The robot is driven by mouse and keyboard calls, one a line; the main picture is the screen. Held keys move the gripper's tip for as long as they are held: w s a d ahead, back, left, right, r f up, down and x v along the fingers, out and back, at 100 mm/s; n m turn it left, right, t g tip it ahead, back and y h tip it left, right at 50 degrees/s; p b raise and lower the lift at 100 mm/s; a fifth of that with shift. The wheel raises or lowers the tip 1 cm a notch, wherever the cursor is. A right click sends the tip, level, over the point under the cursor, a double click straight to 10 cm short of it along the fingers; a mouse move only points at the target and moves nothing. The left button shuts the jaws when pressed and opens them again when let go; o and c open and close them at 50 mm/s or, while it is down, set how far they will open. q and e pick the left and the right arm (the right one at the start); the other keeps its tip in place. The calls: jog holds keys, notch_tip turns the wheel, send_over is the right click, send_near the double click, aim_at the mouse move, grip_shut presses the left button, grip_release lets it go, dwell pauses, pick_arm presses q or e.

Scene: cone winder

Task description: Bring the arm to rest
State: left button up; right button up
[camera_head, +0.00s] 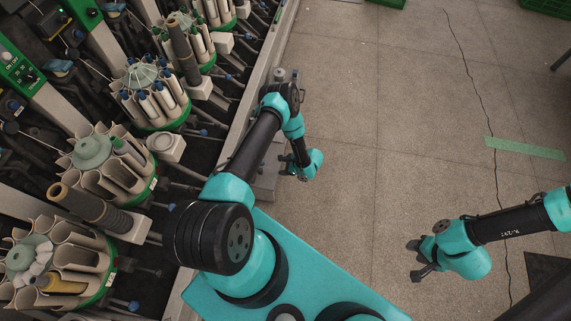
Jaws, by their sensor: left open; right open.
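My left arm rises from the teal base, and its gripper (291,173) hangs over the edge of the winder's ledge, mostly hidden by its own wrist. It appears to hold nothing. My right arm comes in from the right, and its gripper (416,261) is open and empty above the bare floor. The two grippers are well apart, and neither visibly touches a thing.
The cone winder fills the left side, with round cream magazines (93,160) holding bobbins and a dark yarn cone (92,207). Its grey ledge (232,157) runs along the aisle. A green tape strip (525,148) and a crack mark the open floor. Green crates (548,7) stand at the top.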

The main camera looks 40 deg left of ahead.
pick_arm(q)
jog(key=s+d+r+n+g+h, duration=0.1)
jog(key=s+d+r+n+h, duration=0.4)
jog(key=r, duration=0.3)
jog(key=s+d+r+n+g+h, duration=0.1)
jog(key=s+d+r+n+h, duration=0.1)
jog(key=s+d+r+h, duration=0.35)
jog(key=d+r+n+t+h, duration=0.1)
jog(key=d+r+n+t, duration=0.1)
jog(key=r, duration=0.6)
jog(key=s+d+r+n+t, duration=0.1)
jog(key=r+n+t, duration=0.3)
jog(key=r, duration=0.4)
jog(key=shift+s+d+n+h, duration=0.15)
jog(key=shift+d+n+h, duration=0.2)
jog(key=shift+d+n, duration=0.45)
